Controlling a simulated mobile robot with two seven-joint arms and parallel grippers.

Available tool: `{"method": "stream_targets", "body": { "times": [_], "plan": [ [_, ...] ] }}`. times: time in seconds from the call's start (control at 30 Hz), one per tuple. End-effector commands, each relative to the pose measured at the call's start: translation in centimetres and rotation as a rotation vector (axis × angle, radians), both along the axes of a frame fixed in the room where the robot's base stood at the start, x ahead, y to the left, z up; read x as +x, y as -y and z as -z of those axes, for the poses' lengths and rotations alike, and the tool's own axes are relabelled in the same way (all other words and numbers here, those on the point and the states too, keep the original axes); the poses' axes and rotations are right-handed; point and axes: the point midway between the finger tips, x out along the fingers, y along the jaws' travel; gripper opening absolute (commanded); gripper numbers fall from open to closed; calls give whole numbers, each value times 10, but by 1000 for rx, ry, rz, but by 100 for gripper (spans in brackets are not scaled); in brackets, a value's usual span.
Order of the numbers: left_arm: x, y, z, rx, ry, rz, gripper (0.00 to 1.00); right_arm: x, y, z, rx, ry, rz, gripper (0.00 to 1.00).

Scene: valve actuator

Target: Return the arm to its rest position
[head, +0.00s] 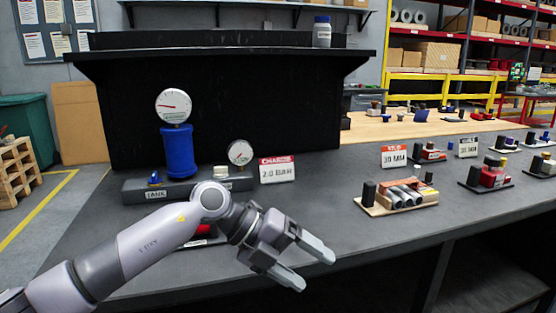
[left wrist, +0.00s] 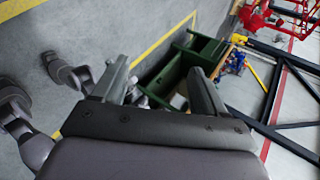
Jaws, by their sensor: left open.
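My left arm (head: 140,245) reaches in from the lower left over the dark bench. My left gripper (head: 318,268) is open with nothing between its fingers, above the bench's front part. In the left wrist view the two fingers of the left gripper (left wrist: 160,88) stand apart and empty, with floor and a green container beyond them. The blue tank (head: 178,150) with a round gauge (head: 173,105) stands on a dark base labelled TANK, behind the arm. My right gripper is not in the head view.
A smaller gauge (head: 240,153) and a "2.0 BAR" sign (head: 277,169) stand behind the gripper. A tan board with grey cylinders (head: 400,196) lies to its right. A red part (head: 200,236) is partly hidden by the arm. Bare bench (head: 330,215) lies between the gripper and the board.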

Motion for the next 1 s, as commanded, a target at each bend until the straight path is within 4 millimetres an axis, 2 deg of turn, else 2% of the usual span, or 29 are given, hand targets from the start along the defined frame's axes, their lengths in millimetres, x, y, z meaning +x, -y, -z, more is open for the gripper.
{"method": "stream_targets", "body": {
  "times": [0.03, 0.2, 0.3, 0.43, 0.57, 0.67, 0.87, 1.0],
  "plan": [
    [-13, 12, 10, -98, -45, 6, 72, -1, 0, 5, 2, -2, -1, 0],
    [-38, 36, 14, -425, -177, -43, 72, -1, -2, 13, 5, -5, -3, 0],
    [-45, 38, 15, -603, -257, -112, 72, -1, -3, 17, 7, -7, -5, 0],
    [-45, 30, 19, -810, -366, -245, 72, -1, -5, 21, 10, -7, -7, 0],
    [-40, 10, 33, -985, -477, -415, 72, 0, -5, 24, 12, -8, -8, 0],
    [-34, -12, 51, -1094, -562, -570, 72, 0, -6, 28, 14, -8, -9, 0],
    [-29, -67, 110, -1235, -737, -927, 72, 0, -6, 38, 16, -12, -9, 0],
    [-39, -108, 166, -1266, -861, -1194, 72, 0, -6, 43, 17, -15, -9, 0]
  ]
}}
